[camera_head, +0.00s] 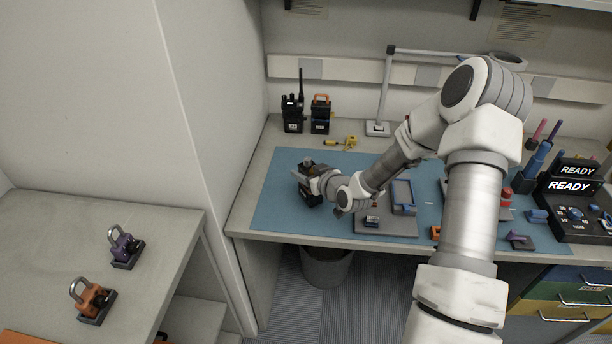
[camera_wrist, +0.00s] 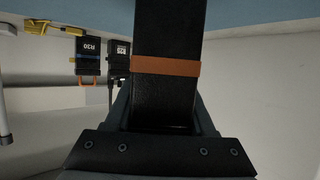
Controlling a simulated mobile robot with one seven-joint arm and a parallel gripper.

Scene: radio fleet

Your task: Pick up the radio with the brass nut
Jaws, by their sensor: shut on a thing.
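My gripper (camera_head: 316,182) is at the left part of the blue mat, shut on a black radio (camera_head: 306,194). In the wrist view the held radio (camera_wrist: 165,95) is a dark block with an orange band around it, between my gripper's fingers (camera_wrist: 165,125). I cannot tell whether its base touches the mat, and no brass nut can be made out on it. A black radio with a tall antenna (camera_head: 292,115) and a radio with an orange handle (camera_head: 320,116) stand at the back left; the wrist view shows them upside down.
The blue mat (camera_head: 268,212) has grey trays (camera_head: 403,196) and small parts right of my gripper. A yellow tool (camera_head: 350,142) lies behind. A lamp stand (camera_head: 378,129) is at the back. A wall panel (camera_head: 200,130) stands left. A black READY station (camera_head: 570,205) is at right.

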